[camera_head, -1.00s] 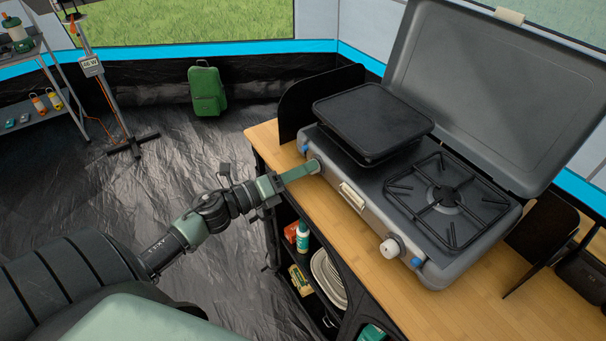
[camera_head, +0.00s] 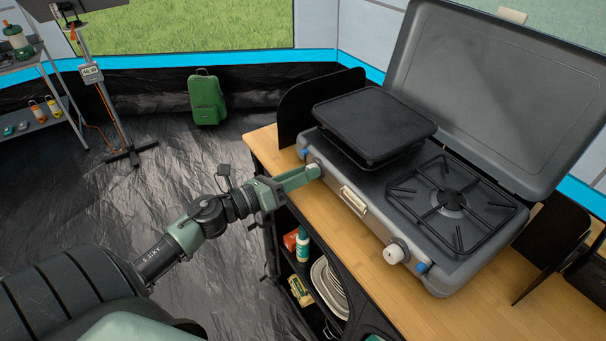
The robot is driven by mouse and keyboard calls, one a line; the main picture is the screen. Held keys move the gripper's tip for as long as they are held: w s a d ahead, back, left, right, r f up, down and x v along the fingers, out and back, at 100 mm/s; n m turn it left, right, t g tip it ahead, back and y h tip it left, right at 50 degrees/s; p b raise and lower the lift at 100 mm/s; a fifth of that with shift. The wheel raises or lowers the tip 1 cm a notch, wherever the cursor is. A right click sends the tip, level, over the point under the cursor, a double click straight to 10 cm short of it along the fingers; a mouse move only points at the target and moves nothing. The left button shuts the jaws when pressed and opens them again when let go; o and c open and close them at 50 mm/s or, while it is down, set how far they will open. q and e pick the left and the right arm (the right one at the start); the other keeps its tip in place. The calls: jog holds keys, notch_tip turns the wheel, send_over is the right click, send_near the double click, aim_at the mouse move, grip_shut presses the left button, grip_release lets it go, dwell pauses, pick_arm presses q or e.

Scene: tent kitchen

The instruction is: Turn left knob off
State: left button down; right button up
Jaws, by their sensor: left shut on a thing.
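The grey camping stove (camera_head: 378,222) stands on the wooden counter with its lid open. My left gripper (camera_head: 312,172) reaches in from the left, at the left end of the stove's front panel. Its fingers are shut on the left knob, which they hide almost entirely. The right knob (camera_head: 394,253) is white and uncovered on the front panel, at its near right end. My right gripper is not in view.
A black griddle (camera_head: 374,119) covers the left burner. The right burner (camera_head: 448,200) has a bare black grate. The wooden counter (camera_head: 412,307) is clear in front of the stove. Shelves below hold plates (camera_head: 328,287) and small items. A green suitcase (camera_head: 206,100) stands on the floor behind.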

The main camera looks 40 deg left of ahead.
pick_arm(q)
jog(key=shift+f, duration=0.2)
jog(key=c, duration=1.1)
grip_release()
jog(key=shift+r, duration=0.1)
jog(key=shift+o, duration=0.2)
jog(key=b+v, duration=0.1)
jog(key=v, duration=0.7)
jog(key=shift+b, duration=0.35)
jog(key=shift+w, duration=0.1)
